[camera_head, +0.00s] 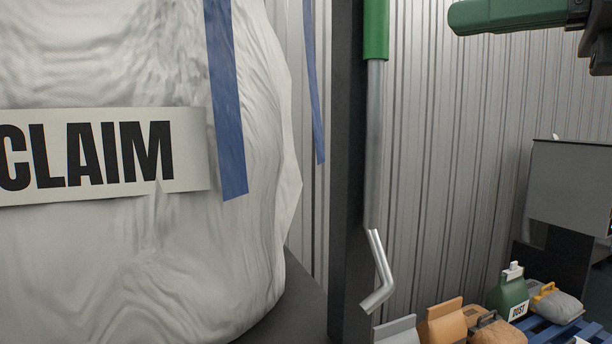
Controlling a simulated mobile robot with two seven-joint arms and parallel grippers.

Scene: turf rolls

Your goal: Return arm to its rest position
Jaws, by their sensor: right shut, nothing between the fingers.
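My right gripper (597,50) is a dark shape at the top right corner, partly cut off by the frame edge. It is shut and holds nothing. A green bar with a rounded end (508,15) reaches left from the dark parts there. I cannot tell whether it belongs to my arm. The gripper is in front of the ribbed wall and well right of the big bag. My left gripper is not in view.
A large white bag (130,260) marked "CLAIM" fills the left. A dark post (345,170) stands beside it, with a green-sleeved metal rod (375,150) and bent metal piece (380,272) alongside. Small bags (443,322) and a green container (508,295) are low right, near a blue pallet (550,332).

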